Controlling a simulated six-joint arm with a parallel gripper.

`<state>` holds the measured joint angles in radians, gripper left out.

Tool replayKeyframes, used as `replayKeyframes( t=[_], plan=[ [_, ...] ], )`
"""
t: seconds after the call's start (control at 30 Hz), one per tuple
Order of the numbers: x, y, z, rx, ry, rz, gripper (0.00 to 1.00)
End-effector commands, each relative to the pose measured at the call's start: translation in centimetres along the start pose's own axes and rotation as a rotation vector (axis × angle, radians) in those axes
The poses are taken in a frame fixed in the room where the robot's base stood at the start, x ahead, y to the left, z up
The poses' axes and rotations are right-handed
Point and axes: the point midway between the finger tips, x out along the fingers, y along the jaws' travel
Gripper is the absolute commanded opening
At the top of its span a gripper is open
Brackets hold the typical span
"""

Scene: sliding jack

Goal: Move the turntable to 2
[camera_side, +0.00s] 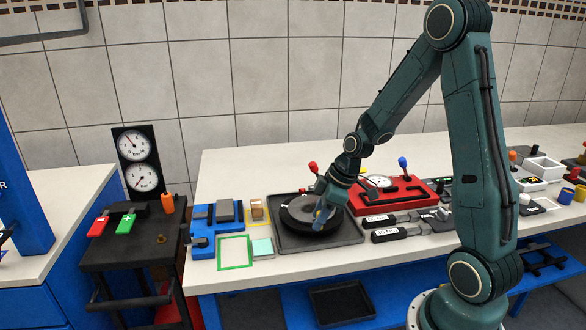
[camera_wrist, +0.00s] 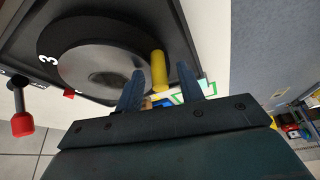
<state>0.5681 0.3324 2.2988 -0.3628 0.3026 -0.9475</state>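The turntable (camera_side: 296,207) is a dark disc with a grey centre, set in a black square tray (camera_side: 290,239) on the white bench. In the wrist view the turntable (camera_wrist: 95,66) carries a white "3" at its left rim. A small red marker (camera_wrist: 68,93) sits beside the rim. An upright yellow peg (camera_wrist: 159,70) stands near the disc's edge. My gripper (camera_side: 322,212) is low over the right part of the turntable. In the wrist view my gripper (camera_wrist: 160,88) has its blue fingers apart, one on each side of the peg, with gaps visible. Other numbers are not readable.
A red-knobbed lever (camera_side: 313,168) stands behind the tray. A red panel (camera_side: 392,196) with a blue-knobbed lever (camera_side: 403,162) is to the right. Blue fixtures (camera_side: 203,230) and a green-outlined square (camera_side: 235,252) are to the left. Labelled grey handles (camera_side: 389,235) lie at the right front.

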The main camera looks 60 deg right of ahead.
Motion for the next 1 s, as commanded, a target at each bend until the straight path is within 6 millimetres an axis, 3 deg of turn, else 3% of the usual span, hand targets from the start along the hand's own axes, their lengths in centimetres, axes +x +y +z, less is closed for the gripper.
replayKeyframes(
  t=[0.53, 1.0],
  plan=[
    [-1.1, 0.0, -0.1, 0.001, 0.002, 0.001, 0.38],
    [-7.0, 0.1, -0.1, 0.001, 0.003, 0.005, 0.38]
  ],
)
